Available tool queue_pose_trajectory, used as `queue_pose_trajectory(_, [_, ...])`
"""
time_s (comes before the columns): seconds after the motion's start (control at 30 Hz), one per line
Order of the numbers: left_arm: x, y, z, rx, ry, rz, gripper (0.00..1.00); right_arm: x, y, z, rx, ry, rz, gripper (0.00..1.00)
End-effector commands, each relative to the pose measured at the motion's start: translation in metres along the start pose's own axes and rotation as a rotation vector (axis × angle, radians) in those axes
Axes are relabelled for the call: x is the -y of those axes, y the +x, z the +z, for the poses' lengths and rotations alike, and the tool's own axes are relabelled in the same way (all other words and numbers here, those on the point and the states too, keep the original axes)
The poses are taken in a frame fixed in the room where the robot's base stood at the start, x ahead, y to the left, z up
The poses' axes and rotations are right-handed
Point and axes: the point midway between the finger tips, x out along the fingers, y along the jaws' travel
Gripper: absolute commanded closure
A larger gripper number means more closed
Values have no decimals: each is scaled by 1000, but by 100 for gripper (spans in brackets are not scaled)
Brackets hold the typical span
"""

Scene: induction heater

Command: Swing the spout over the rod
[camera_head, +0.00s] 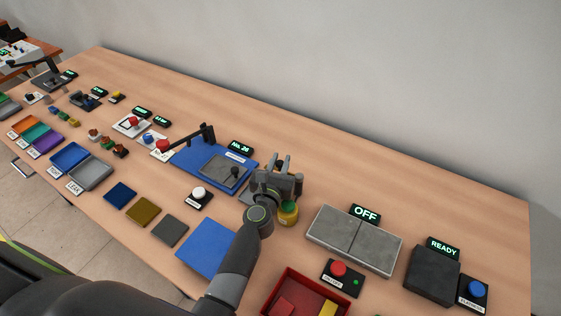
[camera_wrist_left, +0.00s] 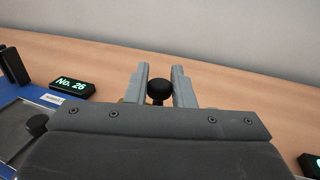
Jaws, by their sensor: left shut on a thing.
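My left gripper (camera_head: 282,172) is at the right edge of the blue board (camera_head: 190,156). It is shut on a black knob (camera_wrist_left: 158,92), which shows between its two grey fingers in the left wrist view. The part below the knob is hidden by the gripper, so I cannot tell whether it belongs to the spout. On the board, a black arm (camera_head: 187,138) with a red end leans from a post. A grey plate (camera_head: 215,171) there bears a short dark upright piece (camera_head: 235,172), possibly the rod. My right gripper is not in view.
A yellow can with a green top (camera_head: 288,213) stands close to my left gripper. A grey two-part slab (camera_head: 352,240) lies to the right, with an OFF display (camera_head: 366,213) behind it. A red tray (camera_head: 318,285) is in front. The table behind the gripper is clear.

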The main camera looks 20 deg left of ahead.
Motion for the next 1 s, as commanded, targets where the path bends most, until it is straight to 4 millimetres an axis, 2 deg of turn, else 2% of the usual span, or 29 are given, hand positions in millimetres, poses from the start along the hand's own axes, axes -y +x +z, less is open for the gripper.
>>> queue_pose_trajectory(0.3, [0,0,0,-1,0,0,100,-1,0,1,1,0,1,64])
queue_pose_trajectory(0.33, [0,0,0,-1,1,0,74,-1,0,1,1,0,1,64])
queue_pose_trajectory(0.47, [0,0,0,-1,0,0,58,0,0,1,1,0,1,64])
queue_pose_trajectory(0.77, [0,-2,-1,-2,0,0,58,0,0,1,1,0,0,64])
queue_pose_trajectory(0.87, [0,-10,-1,-2,-1,0,58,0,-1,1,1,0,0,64])
queue_pose_trajectory(1.0, [-1,-30,-1,-4,-1,3,58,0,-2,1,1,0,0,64])
